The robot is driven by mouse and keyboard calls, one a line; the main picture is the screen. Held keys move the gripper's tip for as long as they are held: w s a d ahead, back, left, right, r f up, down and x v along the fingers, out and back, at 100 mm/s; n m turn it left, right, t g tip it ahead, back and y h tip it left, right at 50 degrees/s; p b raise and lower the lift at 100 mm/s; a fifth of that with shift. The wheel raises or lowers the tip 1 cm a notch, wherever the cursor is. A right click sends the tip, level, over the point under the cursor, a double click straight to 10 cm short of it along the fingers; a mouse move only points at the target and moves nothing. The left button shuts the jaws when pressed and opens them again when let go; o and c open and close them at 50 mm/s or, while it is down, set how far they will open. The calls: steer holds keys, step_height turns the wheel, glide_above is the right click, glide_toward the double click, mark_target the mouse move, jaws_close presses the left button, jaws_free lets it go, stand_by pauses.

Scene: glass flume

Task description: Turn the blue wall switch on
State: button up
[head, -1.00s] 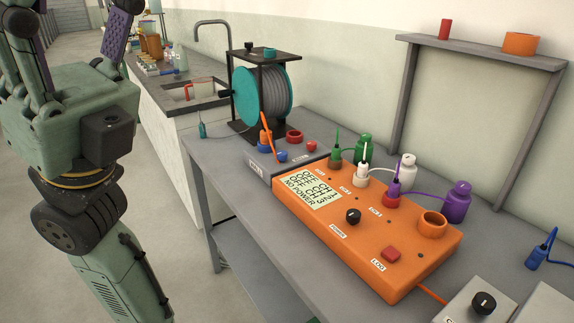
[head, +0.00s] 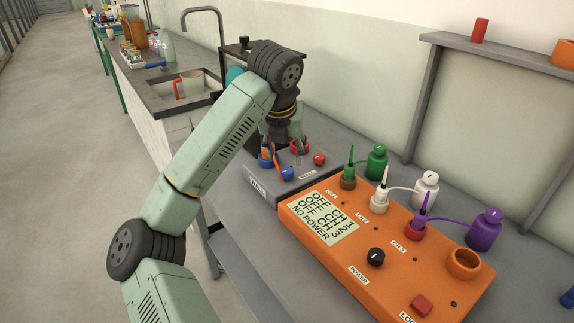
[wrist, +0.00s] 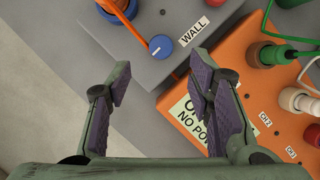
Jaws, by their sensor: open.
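The blue wall switch is a small round blue knob (head: 288,173) on top of a grey box (head: 262,178) on the bench. In the wrist view the blue knob (wrist: 162,46) has a short white mark, beside a label reading WALL (wrist: 195,37). I cannot tell from the mark whether it is on. My gripper (head: 285,151) is above the grey box, pointing down. In the wrist view my gripper (wrist: 160,75) has its purple-padded fingers wide apart and empty, with the knob just beyond the gap between them. No contact shows.
An orange cord (wrist: 128,22) runs close to the knob, near another blue part (wrist: 117,8). A red button (head: 319,159) is on the same box. An orange control box (head: 335,265) stands in front, its display (head: 322,217) reading OFF and NO POWER. Several bottles stand behind it.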

mark_target(287, 170)
steer(key=p+x, duration=0.2)
steer(key=x, duration=0.6)
steer(key=shift+w, duration=0.1)
jaws_close()
stand_by(0.4)
